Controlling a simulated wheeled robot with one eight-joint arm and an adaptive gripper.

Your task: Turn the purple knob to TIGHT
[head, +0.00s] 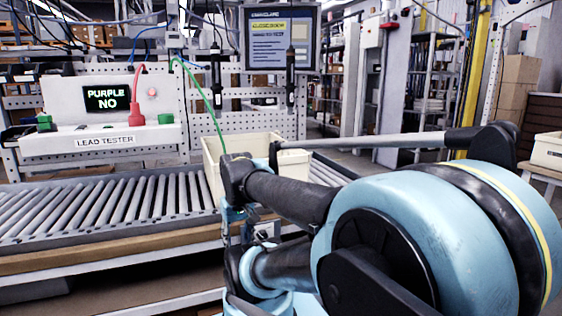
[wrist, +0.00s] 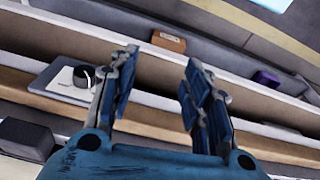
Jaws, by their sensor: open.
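A dark round knob (wrist: 84,76) on a white and grey plate shows at the left in the wrist view. It looks black, and its setting is too small to read. A small purple block-like thing (wrist: 267,79) lies far to the right; I cannot tell whether it is a knob. My gripper (wrist: 160,63) is open and empty, its blue fingers apart. The dark knob is just left of the left finger, with no clear contact. In the head view my arm hides the gripper, and no purple knob shows.
The lead tester (head: 100,118) has a screen (head: 106,98) reading "PURPLE NO" and a red plug. A roller conveyor (head: 100,205) runs in front, with a cream bin (head: 262,146) on it. A brown box (wrist: 169,41) and a dark box (wrist: 26,138) show in the wrist view.

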